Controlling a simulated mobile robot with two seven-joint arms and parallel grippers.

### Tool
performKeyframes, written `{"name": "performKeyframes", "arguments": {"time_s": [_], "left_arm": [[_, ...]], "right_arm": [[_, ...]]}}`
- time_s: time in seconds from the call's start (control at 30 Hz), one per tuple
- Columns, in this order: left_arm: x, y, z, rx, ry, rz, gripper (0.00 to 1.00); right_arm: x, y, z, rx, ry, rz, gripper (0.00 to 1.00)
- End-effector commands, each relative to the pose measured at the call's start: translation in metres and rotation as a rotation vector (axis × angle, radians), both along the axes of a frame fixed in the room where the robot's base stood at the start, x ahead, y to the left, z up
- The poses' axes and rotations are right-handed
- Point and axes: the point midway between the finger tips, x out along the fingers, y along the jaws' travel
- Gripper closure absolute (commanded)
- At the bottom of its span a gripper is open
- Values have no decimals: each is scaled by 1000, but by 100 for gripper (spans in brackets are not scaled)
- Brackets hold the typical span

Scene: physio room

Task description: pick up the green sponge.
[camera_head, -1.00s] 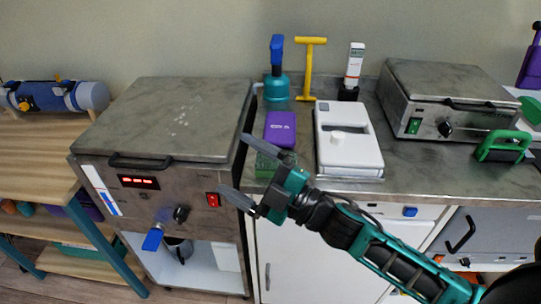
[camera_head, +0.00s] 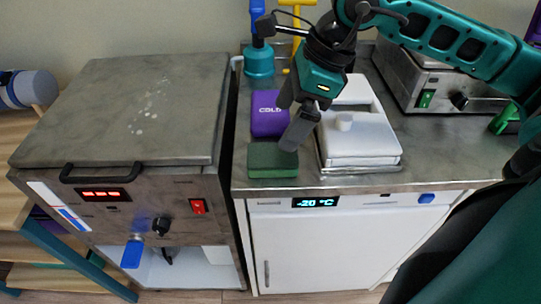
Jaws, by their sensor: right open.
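The green sponge (camera_head: 272,161) lies flat near the front edge of the steel counter, in front of a purple pack. My right gripper (camera_head: 289,121) comes in from the upper right and points down. It is open and empty, its fingers just above and behind the sponge's right part. The nearer fingertip overlaps the sponge's back right edge in the picture; I cannot tell whether it touches. My left gripper is not in view.
The purple pack (camera_head: 268,114) lies close behind the sponge. A white device (camera_head: 362,146) stands close on the right. A steel heating unit (camera_head: 135,110) stands left, across a narrow gap. A teal-based bottle (camera_head: 258,61) stands behind.

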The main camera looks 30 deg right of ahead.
Motion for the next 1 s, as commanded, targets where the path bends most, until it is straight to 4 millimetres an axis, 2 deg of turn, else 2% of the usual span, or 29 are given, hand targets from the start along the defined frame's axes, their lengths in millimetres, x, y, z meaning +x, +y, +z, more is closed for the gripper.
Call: {"name": "performKeyframes", "arguments": {"time_s": [0.03, 0.2, 0.43, 0.7, 1.0], "left_arm": [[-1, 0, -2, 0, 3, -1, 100], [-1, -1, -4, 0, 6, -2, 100], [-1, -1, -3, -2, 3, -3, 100], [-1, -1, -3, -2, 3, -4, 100], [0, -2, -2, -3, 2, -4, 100]], "right_arm": [[2, 4, -11, 5, 4, 1, 1], [8, 13, -35, 5, 3, 0, 1], [11, 19, -51, 7, 3, 0, 1], [19, 31, -87, 7, 4, 0, 1], [20, 33, -92, 5, 1, -1, 1]]}}
